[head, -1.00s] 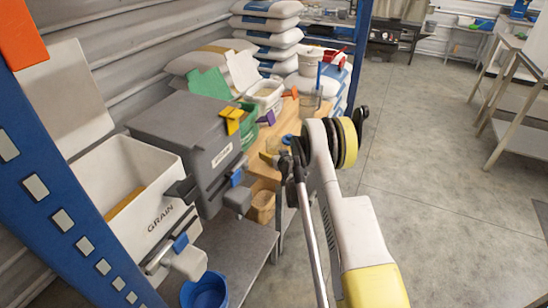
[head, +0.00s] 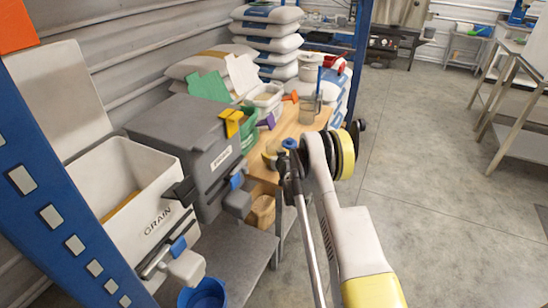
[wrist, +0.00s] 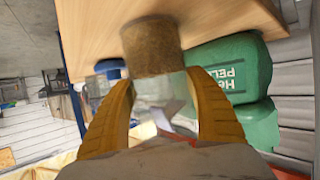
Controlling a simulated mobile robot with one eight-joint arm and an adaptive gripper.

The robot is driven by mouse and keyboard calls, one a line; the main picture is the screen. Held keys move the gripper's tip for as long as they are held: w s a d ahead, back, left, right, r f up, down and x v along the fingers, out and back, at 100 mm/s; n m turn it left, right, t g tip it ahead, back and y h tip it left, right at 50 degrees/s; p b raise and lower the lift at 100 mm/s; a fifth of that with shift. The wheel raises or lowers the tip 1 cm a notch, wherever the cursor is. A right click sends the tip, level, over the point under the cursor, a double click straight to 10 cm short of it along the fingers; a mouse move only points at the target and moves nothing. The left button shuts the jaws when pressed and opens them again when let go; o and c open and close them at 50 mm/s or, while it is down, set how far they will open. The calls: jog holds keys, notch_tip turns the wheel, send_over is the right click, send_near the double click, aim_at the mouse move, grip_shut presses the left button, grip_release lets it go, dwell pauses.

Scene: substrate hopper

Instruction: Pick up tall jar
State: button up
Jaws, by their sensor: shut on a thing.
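A clear glass jar with a brown, cork-like end (wrist: 152,48) is between the yellow fingers of my gripper (wrist: 165,105) in the wrist view. The fingers are shut on its clear part, one on each side. The brown end points to the top of the picture and overlaps the wooden tabletop (wrist: 215,20); I cannot tell whether it touches. In the head view my gripper (head: 271,157) is at the near end of the wooden table (head: 291,128), and the held jar is largely hidden there.
A blue-lidded container (wrist: 109,67) is beside the held jar. A green bag (wrist: 235,70) is at the right of the wrist view. The grey hopper (head: 185,135) and white GRAIN hopper (head: 150,190) stand left of my arm. Open floor (head: 430,190) lies to the right.

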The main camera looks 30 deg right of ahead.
aim_at(274, 143)
jog(key=shift+r+p, duration=0.3)
jog(key=shift+r, duration=0.3)
jog(key=r, duration=0.1)
jog(key=r+p, duration=0.1)
jog(key=d+r+p, duration=0.1)
jog(key=r, duration=0.1)
jog(key=shift+s, duration=0.3)
jog(key=s+d+r+p, duration=0.4)
jog(key=s+d+r, duration=0.1)
jog(key=d, duration=0.3)
jog(key=shift+s+d+r, duration=0.4)
